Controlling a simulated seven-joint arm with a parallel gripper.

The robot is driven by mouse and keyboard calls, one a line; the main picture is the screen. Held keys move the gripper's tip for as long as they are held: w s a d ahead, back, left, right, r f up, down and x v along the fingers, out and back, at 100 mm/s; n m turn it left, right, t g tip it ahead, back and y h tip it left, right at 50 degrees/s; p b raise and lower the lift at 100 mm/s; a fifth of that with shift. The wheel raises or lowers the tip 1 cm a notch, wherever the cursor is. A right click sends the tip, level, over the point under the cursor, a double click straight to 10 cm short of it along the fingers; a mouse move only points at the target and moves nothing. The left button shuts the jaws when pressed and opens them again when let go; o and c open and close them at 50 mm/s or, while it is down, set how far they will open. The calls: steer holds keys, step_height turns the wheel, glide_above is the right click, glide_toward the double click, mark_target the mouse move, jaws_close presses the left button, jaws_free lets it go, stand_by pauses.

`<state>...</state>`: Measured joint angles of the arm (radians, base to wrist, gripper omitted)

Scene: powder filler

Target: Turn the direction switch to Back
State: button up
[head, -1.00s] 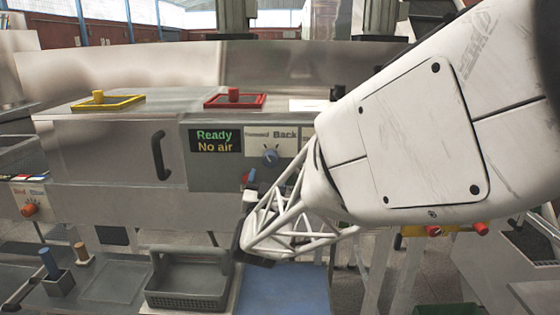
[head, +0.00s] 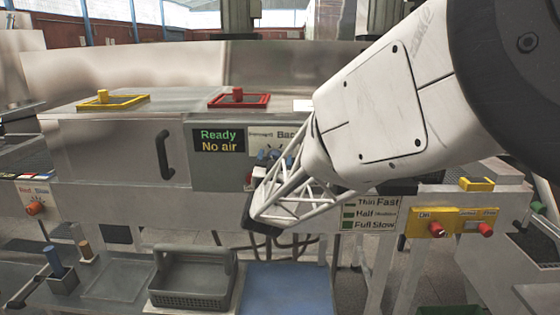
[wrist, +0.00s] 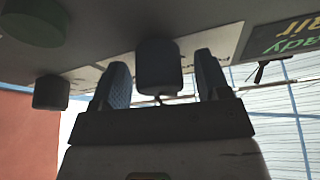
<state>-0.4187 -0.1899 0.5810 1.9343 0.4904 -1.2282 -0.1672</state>
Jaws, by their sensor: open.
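The direction switch is a dark knob (wrist: 158,68) on the machine's front panel. In the head view its label plate (head: 286,134) reads Forward at left and Back, partly covered, at right. My gripper (head: 268,155) is at the switch, with its blue fingertips just showing beside my white arm. In the wrist view my open gripper (wrist: 160,82) has one finger on each side of the knob. I cannot tell whether the fingers touch it. Which way the knob points is not clear.
The display (head: 219,141) left of the switch reads Ready, No air. A red button (head: 248,178) sits below the switch. In the wrist view another dark knob (wrist: 51,92) hangs to the left. A grey basket (head: 192,280) and a blue mat (head: 286,289) lie below.

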steer(key=c, duration=0.9)
steer(key=shift+m+h, duration=0.4)
steer(key=shift+m, duration=0.3)
steer(key=m+g+h, duration=0.1)
steer(key=m, duration=0.3)
steer(key=m+g+h, duration=0.1)
steer(key=m+h, duration=0.1)
steer(key=m, duration=0.1)
steer(key=shift+m, duration=0.4)
steer(key=m+g, duration=0.1)
steer(key=m, duration=0.2)
steer(key=m+g+h, duration=0.1)
steer(key=m, duration=0.2)
